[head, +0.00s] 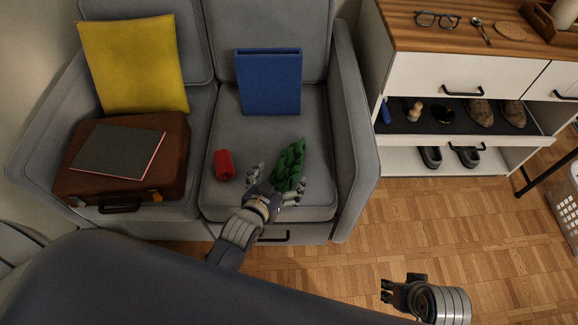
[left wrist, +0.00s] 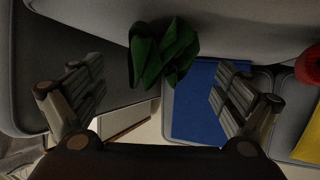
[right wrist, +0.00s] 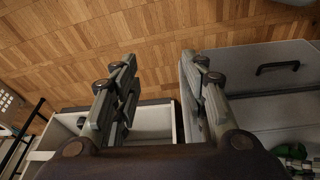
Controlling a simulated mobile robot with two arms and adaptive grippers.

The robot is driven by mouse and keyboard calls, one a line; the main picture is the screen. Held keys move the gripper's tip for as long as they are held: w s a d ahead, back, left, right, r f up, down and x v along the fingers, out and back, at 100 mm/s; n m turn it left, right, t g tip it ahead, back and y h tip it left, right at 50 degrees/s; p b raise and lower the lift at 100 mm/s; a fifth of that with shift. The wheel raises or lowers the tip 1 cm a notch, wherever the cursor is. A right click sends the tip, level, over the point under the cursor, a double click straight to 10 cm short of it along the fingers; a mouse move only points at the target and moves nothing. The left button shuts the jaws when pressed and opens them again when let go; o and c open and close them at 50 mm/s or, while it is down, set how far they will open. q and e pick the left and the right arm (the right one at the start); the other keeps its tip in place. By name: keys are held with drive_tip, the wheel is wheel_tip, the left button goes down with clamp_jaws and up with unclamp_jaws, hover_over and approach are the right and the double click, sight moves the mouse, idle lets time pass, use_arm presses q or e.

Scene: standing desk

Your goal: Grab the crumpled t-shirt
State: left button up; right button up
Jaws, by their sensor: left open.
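The crumpled t-shirt (head: 289,165) is dark green and lies on the right seat cushion of the grey sofa. My left gripper (head: 275,183) is open just in front of it, with one finger close to the shirt's lower end. In the left wrist view the shirt (left wrist: 162,52) shows ahead, between the two open fingers (left wrist: 165,88) and beyond their tips. I cannot tell whether a finger touches it. My right gripper (head: 388,290) is over the wooden floor, away from the sofa. In the right wrist view its fingers (right wrist: 160,75) stand apart with nothing between them.
On the sofa (head: 345,130) are a red rolled object (head: 224,165), a blue binder (head: 269,82), a yellow cushion (head: 135,64) and a brown suitcase (head: 160,182) with a dark notebook (head: 118,151). A white cabinet (head: 430,75) with shoes stands to the right.

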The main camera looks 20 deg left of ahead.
use_arm(q)
drive_tip(key=shift+x, duration=0.9)
drive_tip(key=b+x, duration=0.2)
drive_tip(key=x, duration=0.2)
drive_tip(key=shift+w+a, duration=0.1)
drive_tip(key=shift+a, duration=0.05)
drive_tip(key=shift+w+f, duration=0.15)
drive_tip(key=shift+w, duration=0.15)
use_arm(e)
drive_tip(key=v, duration=0.5)
drive_tip(key=shift+d+r, duration=0.15)
drive_tip(key=shift+r, duration=0.05)
use_arm(q)
drive_tip(key=shift+s, duration=0.1)
drive_tip(key=c, duration=1.3)
drive_tip(key=shift+o, duration=0.2)
